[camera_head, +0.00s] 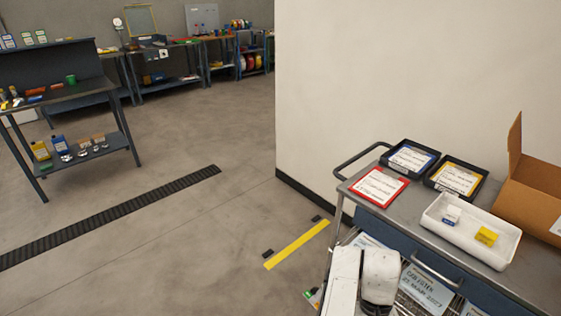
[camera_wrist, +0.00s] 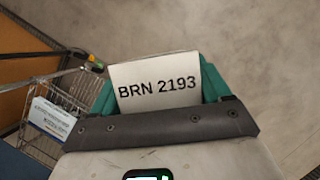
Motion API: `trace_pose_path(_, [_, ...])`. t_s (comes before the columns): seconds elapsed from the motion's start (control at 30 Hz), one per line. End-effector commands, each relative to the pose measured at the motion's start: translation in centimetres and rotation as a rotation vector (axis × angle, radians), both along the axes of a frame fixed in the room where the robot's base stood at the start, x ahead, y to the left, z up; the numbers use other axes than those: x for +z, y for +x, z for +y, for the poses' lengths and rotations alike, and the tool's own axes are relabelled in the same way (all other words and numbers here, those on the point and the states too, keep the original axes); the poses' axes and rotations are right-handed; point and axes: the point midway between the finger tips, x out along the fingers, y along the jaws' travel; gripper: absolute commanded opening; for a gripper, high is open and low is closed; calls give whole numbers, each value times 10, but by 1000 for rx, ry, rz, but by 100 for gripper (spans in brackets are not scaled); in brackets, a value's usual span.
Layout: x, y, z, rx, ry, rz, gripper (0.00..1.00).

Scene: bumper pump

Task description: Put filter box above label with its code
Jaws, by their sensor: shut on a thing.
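The filter box (camera_wrist: 158,84) is in the wrist view, with a white face that reads "BRN 2193". Teal shows along both sides of the white face. My gripper (camera_wrist: 160,112) is shut on this box and holds it over the floor. The box hides most of the fingertips. In the head view the white arm at the bottom is mine, and neither the gripper nor the box can be made out there. No label with the code BRN 2193 can be made out apart from the box.
A grey cart (camera_head: 415,218) stands at right, with a red-edged sheet (camera_head: 379,186), black trays (camera_head: 412,158), a white tray (camera_head: 455,235) and a cardboard box (camera_head: 530,185). A wall (camera_head: 420,70) rises behind. A workbench (camera_head: 75,95) stands at left. Open floor (camera_head: 190,150) lies between.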

Motion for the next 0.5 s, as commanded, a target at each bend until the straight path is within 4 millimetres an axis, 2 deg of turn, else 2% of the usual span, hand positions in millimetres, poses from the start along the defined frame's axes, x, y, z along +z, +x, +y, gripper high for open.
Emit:
trace_pose_path(0.17, [-2,-3,9,100,1,-1,28])
trace_pose_path(0.4, [35,28,11,109,5,-4,28])
trace_pose_path(0.5, [41,32,10,109,2,-1,28])
